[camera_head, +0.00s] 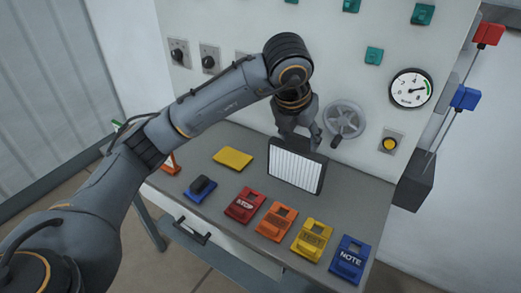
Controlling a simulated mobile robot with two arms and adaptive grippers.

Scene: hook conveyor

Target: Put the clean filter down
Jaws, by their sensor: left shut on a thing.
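The clean filter (295,168) is a white pleated panel in a black frame. It is upright and slightly tilted at the back middle of the grey table, below the wall panel. My left gripper (300,137) is shut on its top edge from above. I cannot tell whether the filter's bottom edge touches the table. My right gripper is not in view.
Red, orange, yellow and blue tags (244,204) line the table's front. A yellow pad (232,158) and a blue item with a black top (201,188) lie left. A handwheel (343,119) and gauge (411,88) are on the panel behind.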

